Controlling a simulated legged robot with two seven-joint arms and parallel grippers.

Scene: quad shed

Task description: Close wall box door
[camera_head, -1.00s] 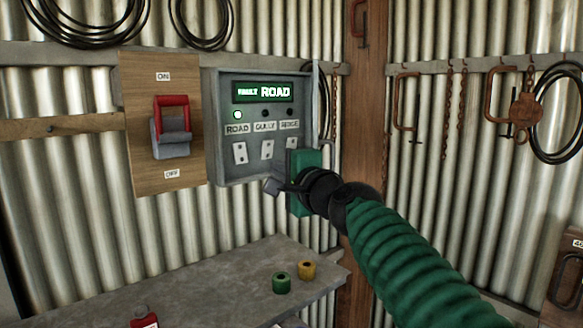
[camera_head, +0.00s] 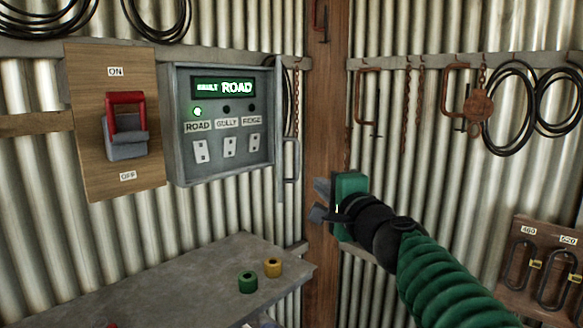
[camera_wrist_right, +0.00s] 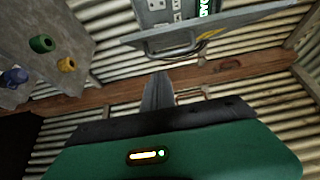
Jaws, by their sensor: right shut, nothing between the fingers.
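The grey wall box (camera_head: 172,125) hangs on the corrugated wall with its front open, showing a lit FAULT ROAD display, a green lamp and three switches. Its door (camera_head: 280,130) is swung out at the box's right side and seen nearly edge-on, with a handle (camera_head: 292,160) on it. In the right wrist view the door (camera_wrist_right: 235,22) and its bar handle (camera_wrist_right: 165,52) show ahead of the fingers. My right gripper (camera_head: 318,202) is shut and empty, to the right of and below the door, apart from it. My left gripper is not in view.
A wooden board with a red-handled ON/OFF switch (camera_head: 125,125) is left of the box. A grey bench (camera_head: 180,285) below holds a green roll (camera_head: 247,282) and a yellow roll (camera_head: 272,267). A wooden post (camera_head: 325,110) stands in the corner, behind my gripper.

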